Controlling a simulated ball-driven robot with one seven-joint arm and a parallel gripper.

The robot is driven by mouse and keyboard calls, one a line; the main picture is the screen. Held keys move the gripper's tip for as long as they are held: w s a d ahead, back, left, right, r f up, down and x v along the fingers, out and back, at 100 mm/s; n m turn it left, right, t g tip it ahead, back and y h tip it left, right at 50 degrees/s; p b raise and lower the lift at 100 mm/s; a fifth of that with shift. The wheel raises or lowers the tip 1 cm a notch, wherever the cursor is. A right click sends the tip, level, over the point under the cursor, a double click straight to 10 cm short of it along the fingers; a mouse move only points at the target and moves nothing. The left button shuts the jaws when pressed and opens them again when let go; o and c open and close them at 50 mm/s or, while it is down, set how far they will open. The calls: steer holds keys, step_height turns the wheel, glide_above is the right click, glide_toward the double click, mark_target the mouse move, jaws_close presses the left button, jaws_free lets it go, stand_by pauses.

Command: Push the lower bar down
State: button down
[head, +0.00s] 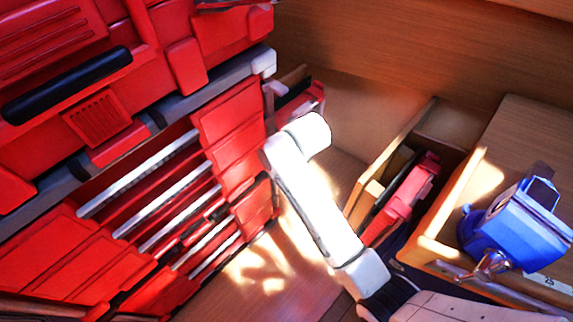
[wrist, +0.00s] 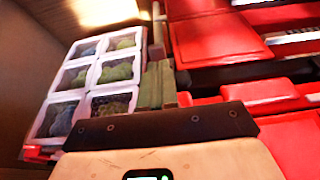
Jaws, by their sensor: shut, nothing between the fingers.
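A large red unit (head: 110,45) fills the left of the head view, tilted in the picture. Several silver bars (head: 165,205) cross its lower opening, and a thicker grey bar (head: 190,97) runs above them. I cannot tell which one the task calls the lower bar. In the wrist view, red panels (wrist: 215,45) and a pale bar (wrist: 295,45) show at the right. My gripper (wrist: 165,122) is at the bottom of the wrist view, shut and empty. Its contact with any bar does not show. In the head view my arm hides the gripper.
A white-framed case (wrist: 88,75) with several windows of green and blue coiled lines stands left in the wrist view. In the head view, a blue device (head: 515,225) sits on a wooden surface (head: 530,130) at right. A black handle (head: 68,85) juts from the red unit.

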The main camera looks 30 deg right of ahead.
steer(key=shift+x, duration=1.25)
steer(key=shift+s+f+b, duration=0.1)
steer(key=shift+f+b, duration=0.35)
steer(key=shift+f, duration=1)
steer(key=shift+r, duration=0.1)
